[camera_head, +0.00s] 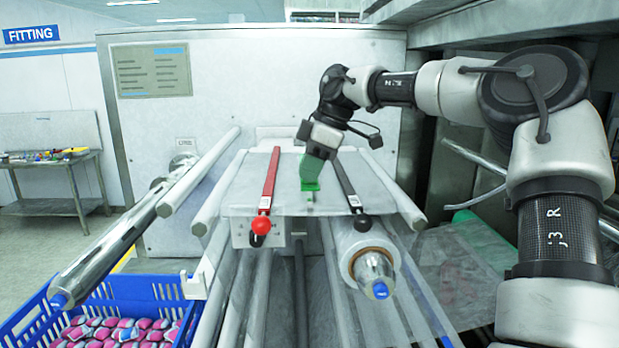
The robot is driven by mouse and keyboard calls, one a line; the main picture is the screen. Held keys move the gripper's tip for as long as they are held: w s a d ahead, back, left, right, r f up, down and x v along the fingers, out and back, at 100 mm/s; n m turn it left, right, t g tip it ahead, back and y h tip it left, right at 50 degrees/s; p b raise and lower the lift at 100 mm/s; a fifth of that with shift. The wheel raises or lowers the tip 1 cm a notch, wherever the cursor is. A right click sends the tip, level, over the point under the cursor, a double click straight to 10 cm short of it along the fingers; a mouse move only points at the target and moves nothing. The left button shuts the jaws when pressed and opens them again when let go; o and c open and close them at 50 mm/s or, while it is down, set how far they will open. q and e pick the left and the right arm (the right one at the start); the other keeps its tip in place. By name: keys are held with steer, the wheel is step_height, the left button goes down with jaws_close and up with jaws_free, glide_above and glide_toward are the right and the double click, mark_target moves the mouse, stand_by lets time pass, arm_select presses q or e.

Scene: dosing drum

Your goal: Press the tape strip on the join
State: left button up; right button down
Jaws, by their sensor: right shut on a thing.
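My right gripper (317,153) reaches in from the right and points down over the middle of the pale splice plate (240,190). The join itself cannot be made out under the green piece. My left gripper is not in view.
A film roll (355,240) on a metal shaft lies below the plate, front right. Long rollers (205,165) slant along the left. A blue crate (130,290) with several pink packs stands at lower left. A large grey cabinet (230,80) closes the back.

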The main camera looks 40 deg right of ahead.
mark_target(310, 184)
steer(key=shift+s+a+f+p, duration=0.2)
steer(key=shift+a+f+p, duration=0.05)
steer(key=shift+f+p, duration=0.35)
step_height(310, 184, down, 2)
steer(key=shift+s+p, duration=0.15)
steer(key=shift+p, duration=0.3)
steer(key=shift+w+d+f, duration=0.1)
steer(key=shift+w+f, duration=0.1)
steer(key=shift+f, duration=0.15)
steer(key=c, duration=1.3)
jaws_free()
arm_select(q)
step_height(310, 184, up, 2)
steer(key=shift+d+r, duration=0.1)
arm_select(e)
steer(key=shift+s+r, duration=0.1)
steer(key=shift+d+r+b, duration=0.2)
steer(key=shift+r+b, duration=0.3)
steer(key=shift+b, duration=0.1)
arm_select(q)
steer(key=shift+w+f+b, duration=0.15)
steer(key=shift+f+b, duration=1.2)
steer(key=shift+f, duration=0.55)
arm_select(e)
steer(key=v, duration=1.1)
